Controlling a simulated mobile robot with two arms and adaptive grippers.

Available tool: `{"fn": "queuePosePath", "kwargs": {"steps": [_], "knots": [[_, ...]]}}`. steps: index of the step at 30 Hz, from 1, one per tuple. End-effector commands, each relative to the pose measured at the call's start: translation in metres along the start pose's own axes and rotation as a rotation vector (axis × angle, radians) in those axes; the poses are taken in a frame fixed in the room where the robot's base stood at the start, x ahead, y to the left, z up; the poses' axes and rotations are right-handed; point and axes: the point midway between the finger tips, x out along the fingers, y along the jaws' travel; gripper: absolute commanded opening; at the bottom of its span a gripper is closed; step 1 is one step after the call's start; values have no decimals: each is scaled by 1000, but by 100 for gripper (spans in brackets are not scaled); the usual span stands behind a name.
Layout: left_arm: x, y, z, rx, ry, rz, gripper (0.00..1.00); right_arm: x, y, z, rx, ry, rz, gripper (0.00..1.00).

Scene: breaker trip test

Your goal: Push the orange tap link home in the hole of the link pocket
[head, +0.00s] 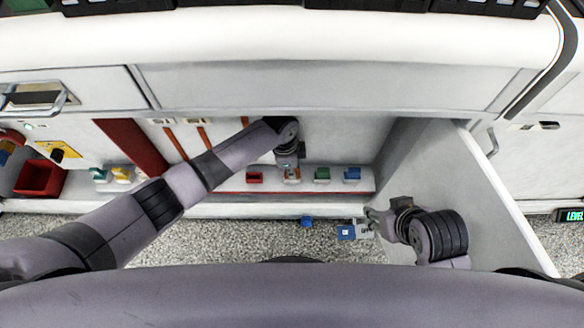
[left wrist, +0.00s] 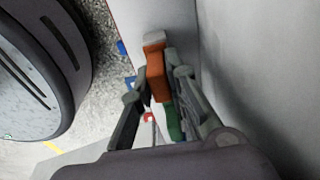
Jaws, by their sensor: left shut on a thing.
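My left gripper (head: 291,165) reaches into the open cabinet and points down at the ledge. It is shut on the orange tap link (left wrist: 155,75), which stands between the fingers in the left wrist view. A pale grey piece (left wrist: 154,38) shows at one end of the link. In the head view a little orange shows below the fingertips, at the ledge between a red block and a green block. The gripper covers the pocket's hole, so how deep the link sits cannot be told. My right gripper (head: 376,220) is beside a blue-and-grey piece (head: 348,232); its grip is unclear.
On the ledge (head: 345,188) stand a red block (head: 255,177), a green block (head: 322,174) and a blue block (head: 352,174). A red bin (head: 40,177) is at left. The open cabinet door (head: 490,190) stands at right. A small blue piece (head: 307,222) lies below the ledge.

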Motion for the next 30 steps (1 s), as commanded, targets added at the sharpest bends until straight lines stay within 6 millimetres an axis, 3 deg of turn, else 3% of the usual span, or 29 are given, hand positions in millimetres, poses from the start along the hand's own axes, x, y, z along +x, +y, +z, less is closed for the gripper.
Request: {"fn": "queuePosePath", "kwargs": {"steps": [14,15,25,30], "knots": [[6,0,0,0,0,0,0,4,-2,-9,-2,47,-4,40],[5,0,0,0,0,0,16,3,-2,-10,-2,51,-4,40],[5,0,0,0,0,0,38,3,-2,-10,-3,49,-4,40],[5,0,0,0,0,0,38,3,-2,-9,-3,47,-5,40]]}}
